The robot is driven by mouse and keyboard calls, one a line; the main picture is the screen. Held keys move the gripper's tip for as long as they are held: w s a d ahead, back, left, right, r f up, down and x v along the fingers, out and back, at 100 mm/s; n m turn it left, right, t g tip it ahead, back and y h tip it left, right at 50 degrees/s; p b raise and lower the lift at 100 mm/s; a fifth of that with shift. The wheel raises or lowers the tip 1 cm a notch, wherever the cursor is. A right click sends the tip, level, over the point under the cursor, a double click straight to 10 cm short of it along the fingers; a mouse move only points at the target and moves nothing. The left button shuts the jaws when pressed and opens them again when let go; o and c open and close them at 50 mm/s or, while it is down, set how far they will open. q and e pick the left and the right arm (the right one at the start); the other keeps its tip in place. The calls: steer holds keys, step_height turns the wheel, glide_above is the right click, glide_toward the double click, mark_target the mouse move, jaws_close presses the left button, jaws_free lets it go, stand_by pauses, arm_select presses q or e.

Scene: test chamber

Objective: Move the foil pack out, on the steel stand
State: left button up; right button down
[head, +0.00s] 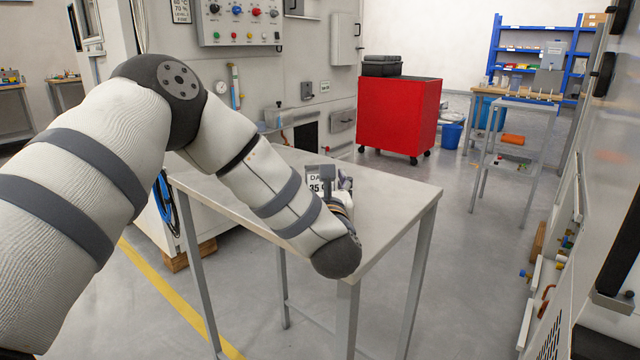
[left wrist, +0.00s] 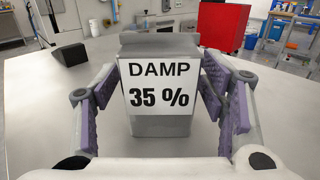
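The foil pack (left wrist: 160,122) is a grey, box-like pack with a white label reading "DAMP 35 %". It stands upright on the pale top of a grey-legged table (head: 398,190), which may be the steel stand. In the head view the pack (head: 313,182) is partly hidden by my left arm and gripper. My left gripper (head: 338,188) is low over the table at the pack; in the left wrist view its purple-padded fingers flank the pack on both sides. I cannot tell whether the pads touch it. My right gripper is not in view.
A small black block (left wrist: 70,54) lies on the table left of the pack in the left wrist view. A red cabinet (head: 398,115) stands behind. A small stand (head: 514,108) is at the right. The tabletop right of the pack is clear.

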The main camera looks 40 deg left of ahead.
arm_select(q)
steer(key=shift+r, duration=0.1)
steer(key=shift+s+d+r, duration=0.1)
steer(key=shift+r, duration=0.05)
steer(key=v, duration=1.1)
steer(key=shift+s+d, duration=0.25)
steer(key=shift+s, duration=0.05)
